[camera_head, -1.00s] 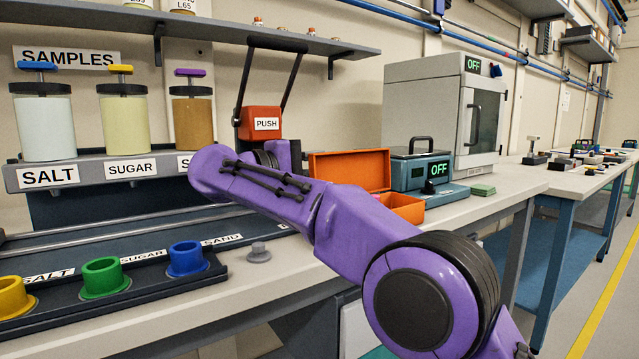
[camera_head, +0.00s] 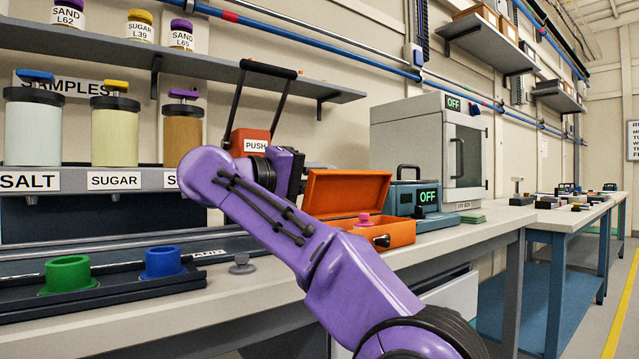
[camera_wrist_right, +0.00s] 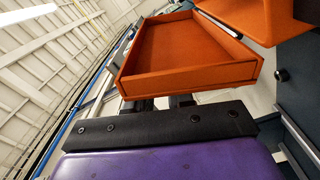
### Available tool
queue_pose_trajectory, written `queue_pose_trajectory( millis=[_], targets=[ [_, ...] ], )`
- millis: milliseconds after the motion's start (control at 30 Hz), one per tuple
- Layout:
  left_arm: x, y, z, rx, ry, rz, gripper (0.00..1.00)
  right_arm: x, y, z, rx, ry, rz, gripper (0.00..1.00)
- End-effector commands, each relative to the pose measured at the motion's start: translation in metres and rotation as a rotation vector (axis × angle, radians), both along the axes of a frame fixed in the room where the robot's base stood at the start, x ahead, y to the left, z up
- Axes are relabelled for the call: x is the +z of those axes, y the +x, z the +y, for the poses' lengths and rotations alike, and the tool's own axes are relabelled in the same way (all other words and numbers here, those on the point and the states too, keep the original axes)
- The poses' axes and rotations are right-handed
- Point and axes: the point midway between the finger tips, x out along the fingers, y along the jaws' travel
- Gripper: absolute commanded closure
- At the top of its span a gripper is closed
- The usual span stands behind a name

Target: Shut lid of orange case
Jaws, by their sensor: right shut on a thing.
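The orange case (camera_head: 398,232) stands on the bench with its lid (camera_head: 347,190) up. A pink item (camera_head: 364,220) shows at the case's opening, and a dark handle or latch (camera_head: 381,241) is on its front. My right gripper (camera_head: 302,172) is at the lid's upper left edge, its fingertips mostly hidden by my purple wrist. In the right wrist view the hollow lid (camera_wrist_right: 185,50) fills the top middle, right at the fingers (camera_wrist_right: 163,102), which are shut on its edge. Their exact contact is hard to see. My left gripper is not in view.
An orange PUSH box (camera_head: 250,140) with a black bar handle stands behind my wrist. A blue device (camera_head: 428,197) reading OFF is close right of the case. Left are colored cups (camera_head: 163,262) and a grey knob (camera_head: 242,264). Bench front has some bare surface.

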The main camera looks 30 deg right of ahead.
Motion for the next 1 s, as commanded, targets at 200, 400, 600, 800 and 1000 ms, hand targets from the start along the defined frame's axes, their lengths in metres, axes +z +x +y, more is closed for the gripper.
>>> queue_pose_trajectory(
  millis=[200,400,600,800,1000],
  targets=[
    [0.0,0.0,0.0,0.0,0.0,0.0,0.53,-0.001,0.001,0.001,0.001,0.001,0.001,1.0],
    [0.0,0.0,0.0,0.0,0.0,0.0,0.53,-0.001,0.0,0.0,0.001,-0.001,0.002,0.56],
    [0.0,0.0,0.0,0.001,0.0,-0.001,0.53,0.0,0.0,0.001,0.0,0.0,0.001,0.56],
    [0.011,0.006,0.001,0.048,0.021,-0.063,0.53,0.003,-0.002,0.03,0.003,-0.004,0.002,0.56],
    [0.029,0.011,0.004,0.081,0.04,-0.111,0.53,0.005,-0.006,0.078,0.002,-0.004,0.001,0.56]
  ],
)
